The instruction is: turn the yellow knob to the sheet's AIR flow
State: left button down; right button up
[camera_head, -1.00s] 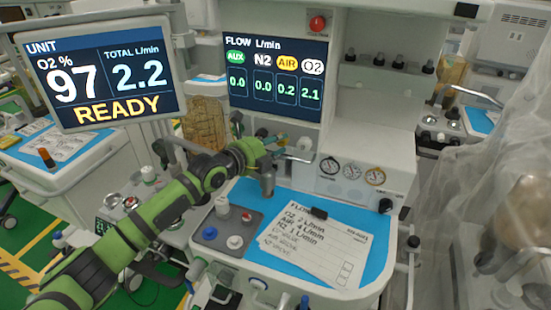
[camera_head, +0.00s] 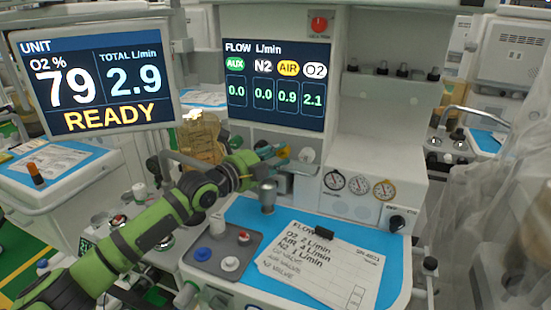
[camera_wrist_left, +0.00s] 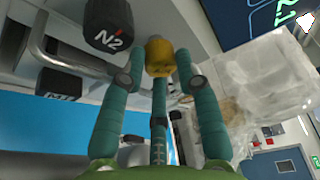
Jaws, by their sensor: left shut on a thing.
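The yellow knob (camera_head: 283,153) sits under the flow display, mostly hidden by my left gripper (camera_head: 272,156). In the left wrist view the yellow knob (camera_wrist_left: 158,58) is between the teal fingers of my left gripper (camera_wrist_left: 160,75), which is shut on it. The flow display (camera_head: 275,85) reads AUX 0.0, N2 0.0, AIR 0.9 and O2 2.1. The paper sheet (camera_head: 320,262) lies on the blue work surface; its lines seem to read O2 2, AIR 4 and N2 1 L/min. My right gripper is not in view.
A black N2 knob (camera_wrist_left: 110,25) is close beside the yellow one, near a metal rail. A white knob (camera_head: 307,155) is to the right. The unit screen (camera_head: 95,78) reads O2 79%, total 2.9, READY.

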pick_arm(q)
jog(key=shift+r, duration=0.35)
jog(key=c, duration=0.9)
grip_release()
jog(key=shift+f, duration=0.15)
jog(key=shift+s+a+f, duration=0.15)
jog(key=shift+s+a, duration=0.2)
jog(key=shift+a, duration=0.1)
jog(key=v, duration=1.1)
jog(key=shift+s+d, duration=0.1)
